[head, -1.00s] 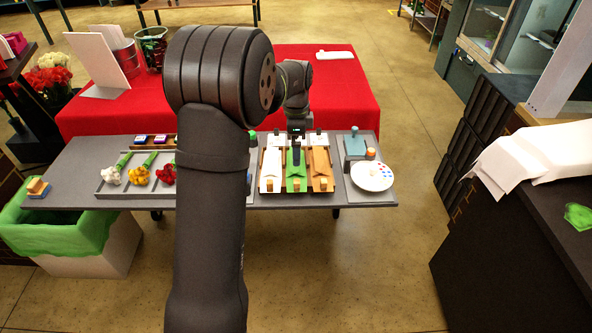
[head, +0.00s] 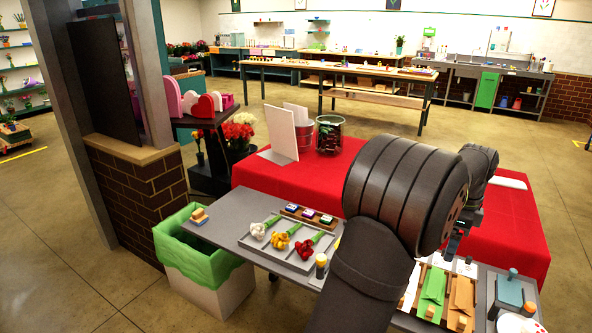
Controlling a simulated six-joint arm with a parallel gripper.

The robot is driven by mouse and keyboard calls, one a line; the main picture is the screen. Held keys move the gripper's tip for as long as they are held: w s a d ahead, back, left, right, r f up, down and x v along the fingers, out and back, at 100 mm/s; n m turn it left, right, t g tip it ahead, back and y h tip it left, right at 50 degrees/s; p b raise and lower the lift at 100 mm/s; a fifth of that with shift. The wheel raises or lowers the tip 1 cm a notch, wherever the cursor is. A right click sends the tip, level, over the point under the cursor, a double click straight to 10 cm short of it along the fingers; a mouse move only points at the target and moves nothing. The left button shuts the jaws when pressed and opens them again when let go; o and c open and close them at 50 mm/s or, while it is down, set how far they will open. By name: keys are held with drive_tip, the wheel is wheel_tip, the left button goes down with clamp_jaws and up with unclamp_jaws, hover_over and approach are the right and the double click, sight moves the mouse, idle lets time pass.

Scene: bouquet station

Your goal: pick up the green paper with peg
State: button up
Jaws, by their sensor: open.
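The green paper (head: 433,284) lies on a tray at the lower right of the head view, between a white paper (head: 411,288) and an orange paper (head: 461,296). A small light wooden peg (head: 430,312) is at its near end. My gripper (head: 449,252) is open and empty, at the far end of the green paper. The gap in height between gripper and paper cannot be judged. My upper arm covers part of the white paper and the table to the left.
A grey flower tray (head: 262,252) with white, yellow and red bunches lies left of my arm. A teal block (head: 509,290) and a white palette (head: 520,323) are on the right. A green-lined bin (head: 200,262) stands at the table's left end. A red-covered table (head: 295,182) is behind.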

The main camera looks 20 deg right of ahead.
drive_tip(key=c, duration=0.7)
drive_tip(key=r+n+t+h, duration=0.2)
drive_tip(key=n, duration=0.7)
hover_over(432, 306)
drive_tip(key=s+a+n+t+h, duration=0.1)
drive_tip(key=s+a+n, duration=0.35)
drive_tip(key=n, duration=0.45)
drive_tip(key=x, duration=1.2)
drive_tip(key=shift+w+a+f, duration=0.2)
drive_tip(key=shift+a+f, duration=0.1)
drive_tip(key=shift+s+x, duration=0.15)
drive_tip(key=shift+x, duration=1.2)
drive_tip(key=shift+s+x, duration=0.15)
drive_tip(key=shift+x, duration=1.15)
